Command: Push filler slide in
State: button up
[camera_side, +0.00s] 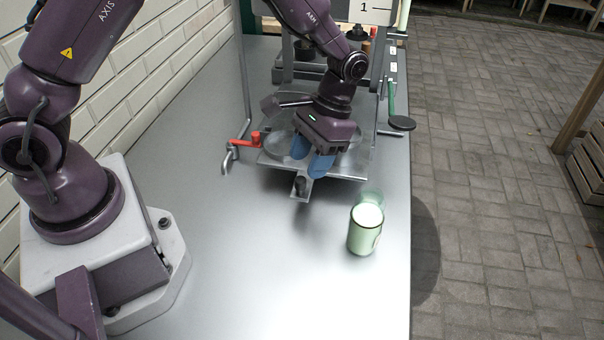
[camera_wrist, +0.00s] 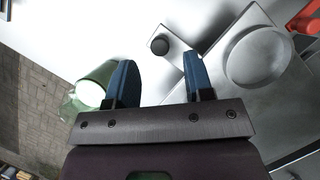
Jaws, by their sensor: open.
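The filler slide (camera_side: 350,163) is a flat grey metal plate with round shallow dishes, sticking out from the machine over the table. A dark upright knob (camera_side: 300,186) stands on its narrow front tab; the knob (camera_wrist: 159,45) also shows in the wrist view. My gripper (camera_side: 308,164) has blue fingers and is open above the front part of the slide. In the wrist view, the knob appears beyond the gap between the fingers (camera_wrist: 161,60), with no contact visible. A round dish (camera_wrist: 258,57) lies right of the fingers. My gripper and wrist hide part of the slide.
A green glass (camera_side: 365,232) with pale contents stands on the table right of the knob, near the edge. A red-handled tap (camera_side: 245,140) is left of the slide. A green lever with a black pad (camera_side: 401,122) is at right.

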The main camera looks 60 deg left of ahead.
aim_at(301, 178)
jog(key=shift+x, duration=2.1)
grip_shut()
